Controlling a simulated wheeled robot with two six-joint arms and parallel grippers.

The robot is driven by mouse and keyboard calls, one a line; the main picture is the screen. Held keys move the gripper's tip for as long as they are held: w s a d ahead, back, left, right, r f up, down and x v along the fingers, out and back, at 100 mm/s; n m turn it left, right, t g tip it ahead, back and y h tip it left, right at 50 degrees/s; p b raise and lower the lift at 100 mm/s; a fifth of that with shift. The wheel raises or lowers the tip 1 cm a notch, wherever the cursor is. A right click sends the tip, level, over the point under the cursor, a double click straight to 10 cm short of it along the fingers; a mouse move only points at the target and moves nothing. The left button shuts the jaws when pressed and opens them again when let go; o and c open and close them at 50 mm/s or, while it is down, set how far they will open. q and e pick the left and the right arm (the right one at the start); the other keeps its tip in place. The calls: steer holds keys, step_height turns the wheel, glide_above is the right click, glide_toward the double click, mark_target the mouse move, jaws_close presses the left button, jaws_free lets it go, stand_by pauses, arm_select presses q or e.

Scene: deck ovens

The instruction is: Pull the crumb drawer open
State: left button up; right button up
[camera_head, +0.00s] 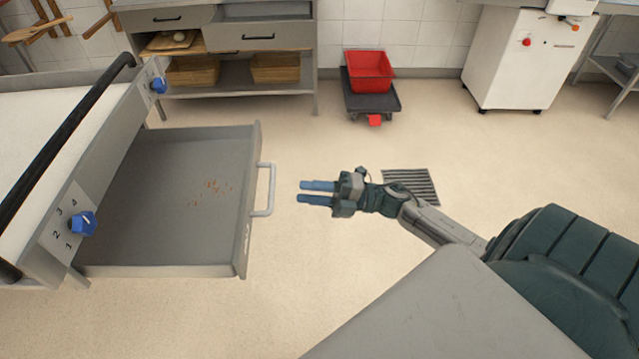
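The crumb drawer (165,165) is a grey metal tray, pulled well out from the oven on the left. Reddish-brown crumbs (213,187) lie on its floor. Its pale grey bar handle (271,190) is on the right-hand front panel. My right gripper (299,192) points left at the handle, its two blue fingers parallel with a narrow gap between them. It is open and empty, a short way to the right of the handle and apart from it. My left gripper is not in view.
The oven front has blue knobs (82,223) and a black rail (70,150) above the drawer. A grey worktop corner (440,310) lies below my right arm. A floor grate (411,186) and a red crate (369,72) on a dolly are beyond. Floor around the handle is clear.

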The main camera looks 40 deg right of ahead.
steer(key=shift+v, duration=1)
steer(key=w+d+f+m+t+h, duration=0.1)
steer(key=d+f+m+t+h, duration=0.2)
steer(key=d+f+m+h, duration=0.45)
steer(key=w+d+f+m+t+h, duration=0.15)
steer(key=f+m+h, duration=0.5)
steer(key=f, duration=0.65)
steer(key=s+d+f+m+g+h, duration=0.15)
steer(key=s+f+m, duration=0.25)
steer(key=f, duration=0.5)
steer(key=s+f+m+g+h, duration=0.25)
steer(key=s+f+m, duration=0.2)
steer(key=f, duration=0.35)
steer(key=s+a+f+m+g, duration=0.3)
steer(key=s+a+f+g, duration=0.2)
steer(key=s+f, duration=0.4)
steer(key=s+a+f+m+g, duration=0.3)
steer(key=s+a+f+g, duration=0.2)
steer(key=s+f, duration=0.5)
steer(key=s+a, duration=0.1)
steer(key=s, duration=0.5)
steer(key=shift+s, duration=0.35)
